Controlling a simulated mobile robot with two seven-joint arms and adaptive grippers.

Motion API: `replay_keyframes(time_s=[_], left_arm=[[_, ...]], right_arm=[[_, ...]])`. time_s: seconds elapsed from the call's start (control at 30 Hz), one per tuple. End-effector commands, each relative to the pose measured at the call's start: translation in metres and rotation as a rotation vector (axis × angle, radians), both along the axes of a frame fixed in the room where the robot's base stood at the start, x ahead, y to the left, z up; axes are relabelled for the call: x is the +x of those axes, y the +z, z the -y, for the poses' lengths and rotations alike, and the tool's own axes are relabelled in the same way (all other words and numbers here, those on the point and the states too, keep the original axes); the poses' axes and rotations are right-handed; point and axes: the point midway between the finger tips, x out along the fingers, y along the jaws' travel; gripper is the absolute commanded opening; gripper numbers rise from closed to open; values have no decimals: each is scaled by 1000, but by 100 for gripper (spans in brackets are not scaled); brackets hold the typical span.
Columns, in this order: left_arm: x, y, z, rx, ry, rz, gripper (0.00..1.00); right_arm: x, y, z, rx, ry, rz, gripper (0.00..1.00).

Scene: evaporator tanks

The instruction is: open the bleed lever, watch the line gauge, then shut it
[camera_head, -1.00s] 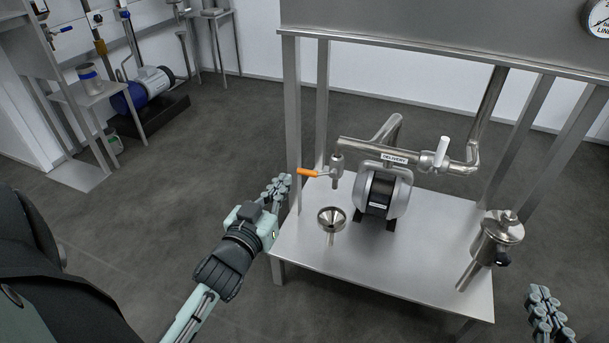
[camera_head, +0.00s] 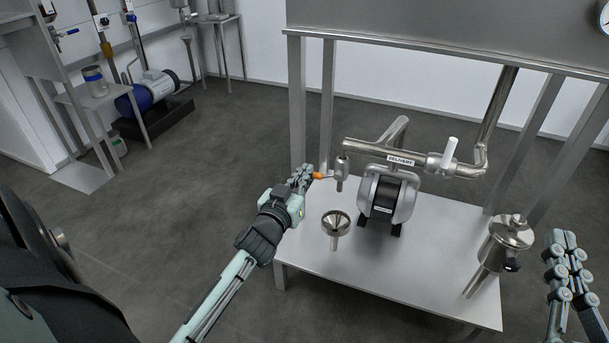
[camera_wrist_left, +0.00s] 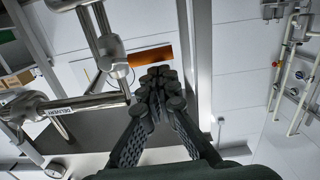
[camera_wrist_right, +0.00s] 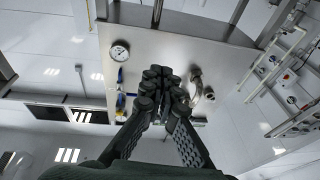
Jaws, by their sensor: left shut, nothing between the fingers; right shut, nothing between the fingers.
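The orange bleed lever (camera_head: 322,176) sticks out to the left from a small valve (camera_head: 341,166) on the pipe end above a funnel (camera_head: 336,222). It also shows in the left wrist view (camera_wrist_left: 150,56). My left gripper (camera_head: 300,178) is shut and empty, its fingertips at the lever's free end; I cannot tell whether they touch. My right gripper (camera_head: 562,255) is shut and empty at the right, apart from everything. A round gauge (camera_head: 605,14) is cut off at the top right; a whole dial shows in the right wrist view (camera_wrist_right: 120,52), too small to read.
A pump (camera_head: 388,195) stands on the steel table (camera_head: 420,285) under the delivery pipe, which has a white-handled valve (camera_head: 449,153). A steel strainer-like vessel (camera_head: 508,232) is at the table's right. Frame posts (camera_head: 297,100) rise close behind my left gripper.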

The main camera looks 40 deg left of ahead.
Motion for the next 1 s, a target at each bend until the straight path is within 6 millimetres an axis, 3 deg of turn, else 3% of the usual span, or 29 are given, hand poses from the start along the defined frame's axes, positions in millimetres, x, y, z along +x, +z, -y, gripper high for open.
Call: replay_keyframes(time_s=[0.47,1.0], left_arm=[[0,-1,0,-14,1,4,0],[-1,-8,-2,-110,2,25,0]], right_arm=[[1,-1,0,-4,-1,-9,0],[7,-26,9,-64,-23,-123,0]])
